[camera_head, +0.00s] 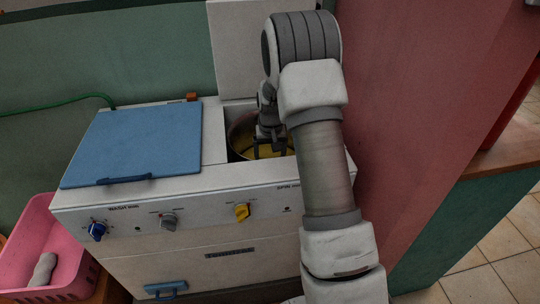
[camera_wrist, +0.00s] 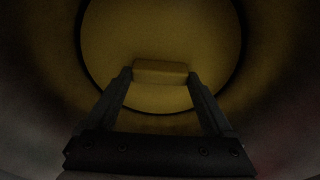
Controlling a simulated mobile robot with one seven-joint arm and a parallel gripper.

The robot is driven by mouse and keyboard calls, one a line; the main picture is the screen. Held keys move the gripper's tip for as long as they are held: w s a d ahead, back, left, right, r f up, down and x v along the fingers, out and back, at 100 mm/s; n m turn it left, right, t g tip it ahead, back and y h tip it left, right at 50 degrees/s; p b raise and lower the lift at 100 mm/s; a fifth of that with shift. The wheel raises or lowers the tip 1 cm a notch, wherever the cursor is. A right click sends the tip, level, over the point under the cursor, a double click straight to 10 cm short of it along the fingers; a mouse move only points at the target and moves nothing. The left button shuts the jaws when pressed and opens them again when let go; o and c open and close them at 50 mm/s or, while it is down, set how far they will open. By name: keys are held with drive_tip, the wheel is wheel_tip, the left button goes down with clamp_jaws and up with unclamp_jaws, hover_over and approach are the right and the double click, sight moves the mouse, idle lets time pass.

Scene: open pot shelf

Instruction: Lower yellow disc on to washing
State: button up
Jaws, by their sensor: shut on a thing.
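The yellow disc (camera_wrist: 165,35) fills the middle of the wrist view, inside a round dark tub (camera_wrist: 270,60). A yellow block-shaped grip (camera_wrist: 160,70) stands on the disc. My gripper (camera_wrist: 160,76) is shut on this grip, one finger on each side. In the head view my gripper (camera_head: 268,148) reaches down into the open right-hand opening of a white washing machine (camera_head: 200,255). Part of the yellow disc (camera_head: 281,149) shows around the fingers. I see no washing; whatever lies under the disc is hidden. I cannot tell whether the disc rests on anything.
A blue lid (camera_head: 135,140) covers the machine's left side. A white lid (camera_head: 236,45) stands raised behind the opening. A reddish wall (camera_head: 430,110) rises close on the right. Knobs, one of them yellow (camera_head: 242,212), line the front. A pink basket (camera_head: 40,235) is at left.

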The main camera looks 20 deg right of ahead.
drive_tip(key=shift+f+b, duration=0.45)
drive_tip(key=shift+f, duration=0.35)
drive_tip(key=o, duration=1.2)
drive_tip(key=shift+c, duration=0.2)
drive_tip(key=shift+r, duration=0.1)
wheel_tip(320, 180, up, 17)
drive_tip(key=s+p, duration=0.2)
drive_tip(key=p, duration=0.3)
drive_tip(key=shift+s+a+r, duration=0.15)
drive_tip(key=shift+s+a, duration=0.15)
drive_tip(key=shift+a, duration=0.1)
